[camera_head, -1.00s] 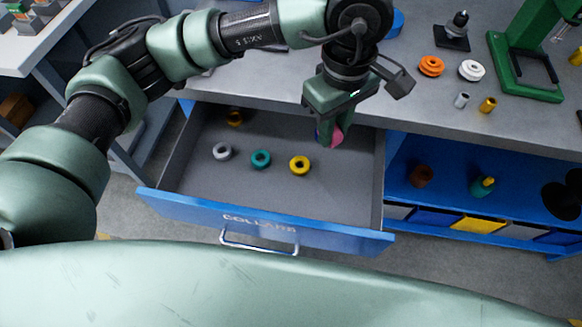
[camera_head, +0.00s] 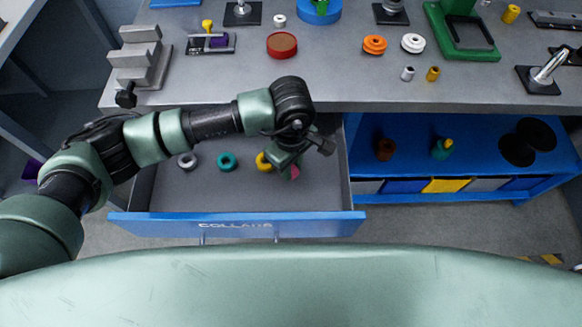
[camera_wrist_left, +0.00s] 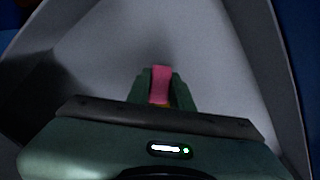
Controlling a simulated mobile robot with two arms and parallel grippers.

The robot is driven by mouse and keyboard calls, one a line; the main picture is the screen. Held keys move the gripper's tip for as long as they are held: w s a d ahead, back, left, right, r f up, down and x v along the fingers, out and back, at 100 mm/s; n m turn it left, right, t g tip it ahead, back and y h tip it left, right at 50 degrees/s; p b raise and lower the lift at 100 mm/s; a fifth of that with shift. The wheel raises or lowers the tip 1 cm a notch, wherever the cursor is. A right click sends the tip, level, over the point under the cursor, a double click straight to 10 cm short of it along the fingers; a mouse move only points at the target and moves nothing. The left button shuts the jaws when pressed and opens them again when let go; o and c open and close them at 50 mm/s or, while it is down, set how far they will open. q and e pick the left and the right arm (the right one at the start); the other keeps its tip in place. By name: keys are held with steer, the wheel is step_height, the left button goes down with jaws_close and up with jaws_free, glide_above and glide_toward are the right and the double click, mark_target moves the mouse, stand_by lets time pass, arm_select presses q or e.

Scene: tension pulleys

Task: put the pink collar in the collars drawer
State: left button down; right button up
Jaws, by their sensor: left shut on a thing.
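The pink collar (camera_head: 294,172) is at the tip of my left gripper (camera_head: 289,168), inside the open collars drawer (camera_head: 205,201). In the left wrist view the pink collar (camera_wrist_left: 160,84) sits between the two green fingers of my left gripper (camera_wrist_left: 161,90), which is shut on it. I cannot tell whether the collar touches the drawer floor. My right gripper is not in view.
The workbench top (camera_head: 340,85) lies behind the drawer, holding an orange pulley (camera_head: 374,44), a white pulley (camera_head: 412,43) and a red round part (camera_head: 282,45). A blue shelf (camera_head: 470,131) with small bins stands right of the drawer. The drawer's right wall is close to my gripper.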

arm_select(q)
steer(key=shift+f, duration=0.9)
steer(key=c, duration=1.3)
jaws_free()
steer(key=shift+o, duration=0.2)
steer(key=shift+r, duration=0.35)
step_height(320, 180, up, 11)
steer(key=shift+f+b, duration=0.2)
steer(key=shift+b, duration=0.65)
steer(key=shift+r, duration=0.5)
